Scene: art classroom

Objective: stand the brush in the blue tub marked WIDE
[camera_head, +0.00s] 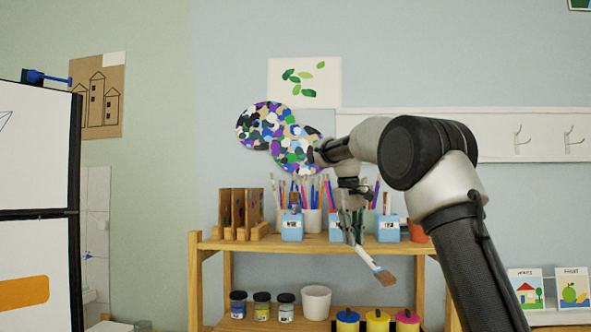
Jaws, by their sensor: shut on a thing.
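My gripper (352,228) hangs in front of the wooden shelf with its fingers pointing down. It is shut on a brush (367,258), which slants down to the right, brown bristles lowest, below the shelf's top board. Three blue tubs stand along the top board: a left one (292,230), a middle one (335,234) partly hidden behind my gripper, and a right one (388,234). Each has a white label, too small to read surely. Brown-tipped brushes seem to stand in the left and right tubs. The held brush is apart from the tubs in the picture.
On the top board (260,246) are a wooden rack (240,212), pale cups of thin brushes (312,220) and an orange pot (418,232) beside my arm. Jars (262,306), a white pot (316,302) and colourful paint pots (377,320) stand below. A whiteboard (35,200) is at left.

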